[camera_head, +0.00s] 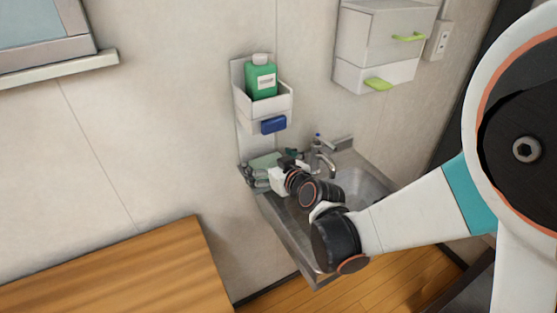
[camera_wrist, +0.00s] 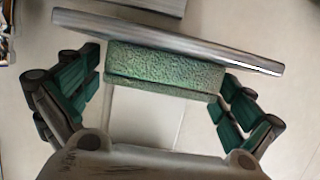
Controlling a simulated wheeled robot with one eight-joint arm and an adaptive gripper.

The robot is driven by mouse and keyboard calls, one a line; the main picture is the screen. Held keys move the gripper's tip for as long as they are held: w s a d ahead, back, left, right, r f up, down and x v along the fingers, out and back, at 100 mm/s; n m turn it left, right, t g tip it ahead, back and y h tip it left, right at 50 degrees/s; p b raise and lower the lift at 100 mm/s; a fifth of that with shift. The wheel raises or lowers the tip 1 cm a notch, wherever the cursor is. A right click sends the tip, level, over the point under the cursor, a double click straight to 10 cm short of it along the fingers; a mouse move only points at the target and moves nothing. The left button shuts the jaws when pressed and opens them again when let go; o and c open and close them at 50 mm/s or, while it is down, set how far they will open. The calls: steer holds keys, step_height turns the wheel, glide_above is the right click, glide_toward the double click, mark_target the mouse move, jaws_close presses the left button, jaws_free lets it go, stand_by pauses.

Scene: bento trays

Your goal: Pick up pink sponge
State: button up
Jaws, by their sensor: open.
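No pink sponge shows in either view. A green, rough-textured sponge block (camera_wrist: 165,70) lies between the spread fingers of my gripper (camera_wrist: 158,80) in the wrist view, against a grey metal edge (camera_wrist: 200,47). The fingers, with green pads, stand on its left and right with gaps, so they do not hold it. In the head view my gripper (camera_head: 256,178) is at the left rear edge of the sink, beside a pale green block (camera_head: 266,160) that is partly hidden by my wrist.
The metal sink (camera_head: 375,178) with a faucet (camera_head: 324,160) lies to the right. Above, a white wall rack (camera_head: 243,106) holds a green bottle (camera_head: 261,80), with a blue item (camera_head: 273,125) on its front. A white cabinet (camera_head: 385,45) hangs right. A wooden table (camera_head: 120,270) stands lower left.

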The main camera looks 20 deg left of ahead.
steer(key=c, duration=0.7)
